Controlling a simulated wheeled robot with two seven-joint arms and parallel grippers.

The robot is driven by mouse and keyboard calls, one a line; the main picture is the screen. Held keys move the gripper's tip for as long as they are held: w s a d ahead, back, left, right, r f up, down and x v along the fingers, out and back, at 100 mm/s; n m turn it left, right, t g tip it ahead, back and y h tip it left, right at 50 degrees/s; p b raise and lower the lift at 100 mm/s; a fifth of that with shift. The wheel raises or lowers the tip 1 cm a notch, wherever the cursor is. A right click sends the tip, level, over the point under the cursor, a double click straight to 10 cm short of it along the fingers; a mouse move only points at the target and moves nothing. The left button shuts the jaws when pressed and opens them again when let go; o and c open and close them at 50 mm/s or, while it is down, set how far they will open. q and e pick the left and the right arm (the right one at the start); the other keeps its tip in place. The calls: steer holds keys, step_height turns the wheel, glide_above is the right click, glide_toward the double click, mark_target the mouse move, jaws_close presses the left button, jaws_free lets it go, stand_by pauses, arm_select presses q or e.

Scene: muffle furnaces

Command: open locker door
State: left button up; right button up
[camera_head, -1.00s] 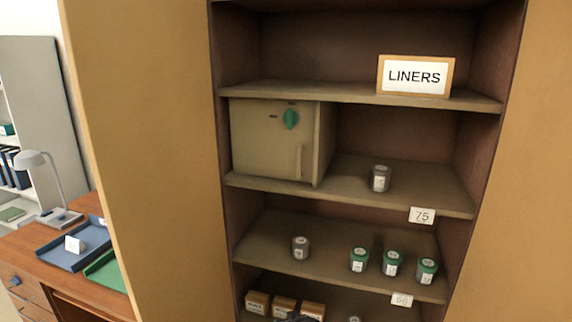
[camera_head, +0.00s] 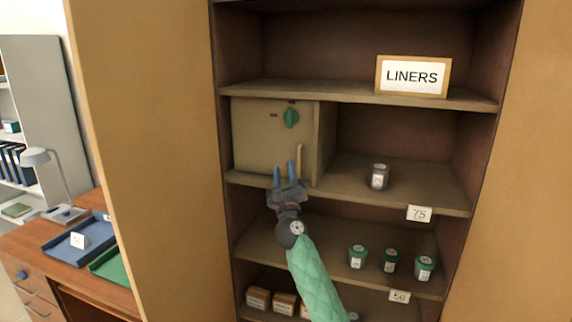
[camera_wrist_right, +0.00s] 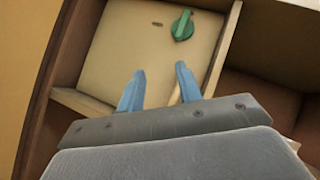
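The locker (camera_head: 262,135) is a small beige box on the cabinet's middle shelf, with its door shut. A green knob (camera_head: 291,117) is on the upper right of its door, and a vertical handle (camera_head: 299,158) is at the lower right. My right gripper (camera_head: 284,172) is open and empty, its blue fingers pointing up in front of the door's lower part, just left of the handle. My left gripper is not in view.
The right cabinet door and left cabinet door (camera_head: 150,150) stand open around the shelves. A grey jar (camera_head: 378,177) is right of the locker. Several green-lidded jars (camera_head: 390,260) and boxes (camera_head: 259,298) sit lower. A LINERS sign (camera_head: 412,76) is above. A desk is at left.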

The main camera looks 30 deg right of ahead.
mark_target(298, 161)
steer(key=w+d+m+g+h+p, duration=0.1)
steer(key=d+m, duration=0.1)
steer(key=m, duration=0.1)
steer(key=w+d+m+g+h+p, duration=0.1)
steer(key=d+m+g, duration=0.1)
steer(key=d+m, duration=0.1)
steer(key=w+d+m+g+h+p, duration=0.1)
steer(key=w+d+m+g, duration=0.1)
steer(key=m, duration=0.2)
steer(key=shift+d+f+h, duration=0.25)
steer(key=shift+f+h, duration=0.05)
steer(key=shift+h, duration=0.1)
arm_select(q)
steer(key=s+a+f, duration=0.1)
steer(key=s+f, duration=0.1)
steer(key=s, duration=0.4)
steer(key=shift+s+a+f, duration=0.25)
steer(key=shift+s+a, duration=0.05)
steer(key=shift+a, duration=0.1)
arm_select(e)
steer(key=shift+w+d+r, duration=0.15)
steer(key=shift+w+d, duration=0.3)
steer(key=shift+w, duration=0.1)
jaws_close()
